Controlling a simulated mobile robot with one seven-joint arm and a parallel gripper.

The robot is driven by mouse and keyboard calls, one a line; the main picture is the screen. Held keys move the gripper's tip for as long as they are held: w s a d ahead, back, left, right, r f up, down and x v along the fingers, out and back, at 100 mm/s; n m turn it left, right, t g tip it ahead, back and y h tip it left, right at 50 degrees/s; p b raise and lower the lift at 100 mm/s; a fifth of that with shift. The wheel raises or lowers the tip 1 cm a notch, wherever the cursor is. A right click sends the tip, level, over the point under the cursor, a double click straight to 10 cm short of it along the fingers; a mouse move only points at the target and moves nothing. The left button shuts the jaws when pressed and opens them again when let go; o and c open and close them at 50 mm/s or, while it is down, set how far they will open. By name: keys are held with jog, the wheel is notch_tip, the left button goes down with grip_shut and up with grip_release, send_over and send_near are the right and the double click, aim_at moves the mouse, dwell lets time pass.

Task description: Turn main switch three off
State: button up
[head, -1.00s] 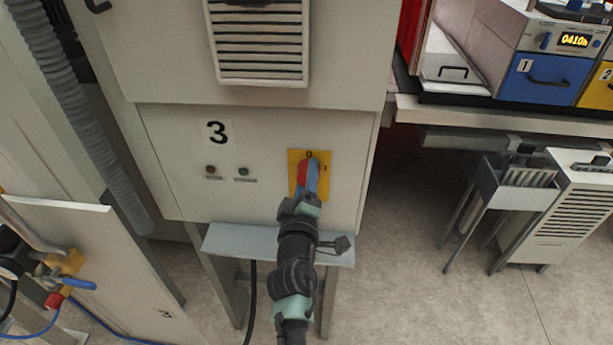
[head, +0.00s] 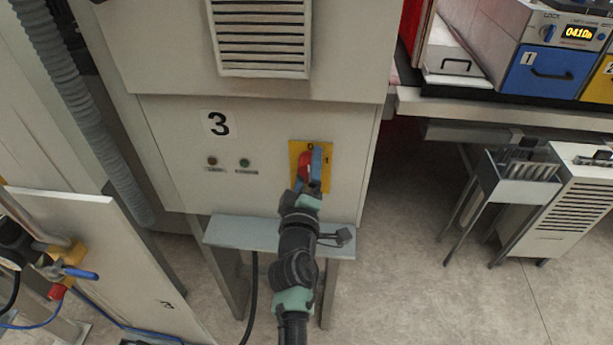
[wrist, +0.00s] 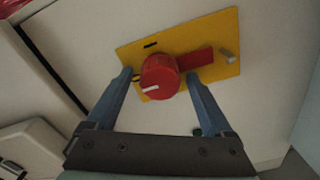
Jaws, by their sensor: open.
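The main switch three is a red round knob (wrist: 160,76) with a red bar reaching right, on a yellow plate (wrist: 222,42). A white line on the knob points toward the lower left in the wrist view. In the head view the yellow plate (head: 325,180) shows a 0 at the top and a 1 at the right; the red knob (head: 304,166) is partly hidden by my gripper. My gripper (wrist: 158,74) is open, one blue finger on each side of the knob. Whether the fingers touch it I cannot tell.
The switch is on the lower panel of a grey cabinet (head: 170,130) labelled 3 (head: 218,124), right of two small indicators. A grey ledge (head: 235,231) sticks out below. A grey rack (head: 515,180) stands to the right, with free floor (head: 400,260) between.

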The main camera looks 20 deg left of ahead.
jog(key=p+v, duration=0.5)
jog(key=v, duration=0.8)
